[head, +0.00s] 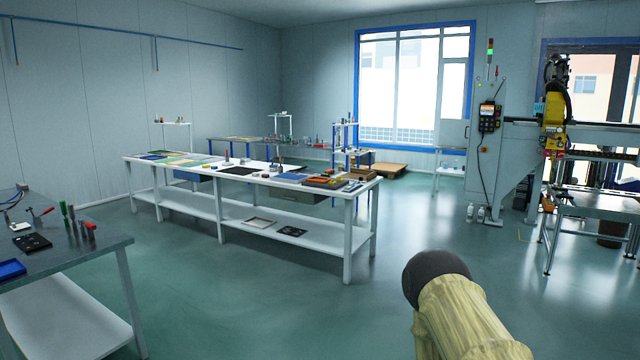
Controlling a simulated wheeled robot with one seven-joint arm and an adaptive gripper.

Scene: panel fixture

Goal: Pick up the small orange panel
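A small orange, flat piece (325,183) lies near the right end of the long white table, among dark and brown items. It is too small and far off to tell for certain that it is the orange panel. A smaller orange-brown item (264,175) lies to its left on the same table. My gripper is not in view. A pale, wood-textured shape with a dark rounded end, which may be part of my arm, shows at the bottom right, well apart from the table.
The long white table (205,172) carries several flat panels and has a lower shelf (185,208). A grey workbench (80,255) with tools stands at the near left. A yellow machine (553,108) stands at the right. The green floor (240,305) between is clear.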

